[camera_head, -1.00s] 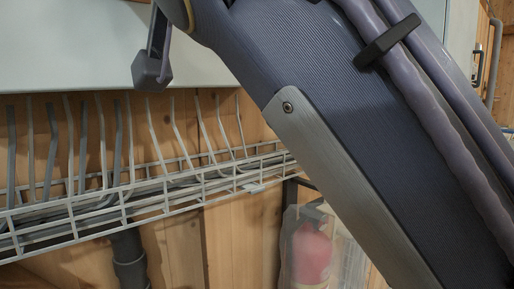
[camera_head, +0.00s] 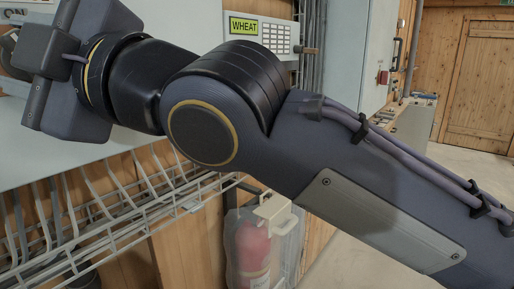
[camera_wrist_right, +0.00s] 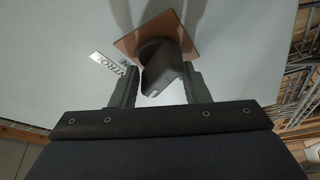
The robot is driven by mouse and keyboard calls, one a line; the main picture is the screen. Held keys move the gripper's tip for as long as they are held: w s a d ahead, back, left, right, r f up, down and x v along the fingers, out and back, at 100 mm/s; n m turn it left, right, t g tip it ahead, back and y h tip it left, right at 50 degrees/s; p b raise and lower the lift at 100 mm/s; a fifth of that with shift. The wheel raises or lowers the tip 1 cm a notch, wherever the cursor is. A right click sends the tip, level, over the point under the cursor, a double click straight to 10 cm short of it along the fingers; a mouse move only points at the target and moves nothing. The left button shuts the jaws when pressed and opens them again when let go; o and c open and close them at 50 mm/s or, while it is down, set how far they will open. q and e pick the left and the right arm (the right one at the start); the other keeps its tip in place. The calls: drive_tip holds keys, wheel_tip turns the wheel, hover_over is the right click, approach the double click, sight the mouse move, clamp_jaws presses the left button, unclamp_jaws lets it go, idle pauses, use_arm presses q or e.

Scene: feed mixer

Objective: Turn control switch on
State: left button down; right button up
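The control switch (camera_wrist_right: 165,68) is a dark knob with a raised grip on a copper-coloured square plate (camera_wrist_right: 128,46). A white label (camera_wrist_right: 114,68) with partly readable letters lies beside it on the pale panel. My right gripper (camera_wrist_right: 160,84) faces the switch, with one finger on either side of the knob's grip. The fingers stand apart; narrow gaps seem to show, and firm contact cannot be made out. In the head view my right gripper's body (camera_head: 65,70) is at the upper left against the panel, its fingers hidden. An "ON" marking (camera_head: 15,12) shows above it. My left gripper is out of view.
A white wire rack (camera_head: 120,222) runs below the panel (camera_head: 180,20). A red object in a clear cover (camera_head: 262,245) hangs on the wooden wall. A panel with a "WHEAT" label (camera_head: 243,26) is behind my arm. Open floor (camera_head: 350,262) lies at the right.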

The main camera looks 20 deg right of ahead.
drive_tip(key=n+p, duration=0.1)
drive_tip(key=n, duration=0.1)
drive_tip(key=n+g+h+p, duration=0.1)
drive_tip(key=n, duration=0.1)
drive_tip(key=shift+g+p, duration=0.3)
drive_tip(key=shift+p, duration=0.05)
drive_tip(key=shift+r+n+g+p, duration=0.1)
drive_tip(key=shift+n+g+p, duration=0.2)
drive_tip(key=shift+n+p, duration=0.35)
drive_tip(key=f+b+v, duration=0.1)
drive_tip(key=b+v, duration=0.4)
drive_tip(key=v, duration=0.3)
drive_tip(key=w+d+f+m+h, duration=0.1)
drive_tip(key=d+f+m+h, duration=0.2)
drive_tip(key=f, duration=0.6)
drive_tip(key=w+d+f+m+h, duration=0.2)
drive_tip(key=d+f+m+h, duration=0.1)
drive_tip(key=d+f+m, duration=0.5)
drive_tip(key=w+d+f+m+h, duration=0.2)
drive_tip(key=d+f+m, duration=0.3)
drive_tip(key=f, duration=0.5)
drive_tip(key=shift+d+f+m+h+p, duration=0.15)
drive_tip(key=shift+m+h+p, duration=0.3)
drive_tip(key=shift+m+h, duration=0.3)
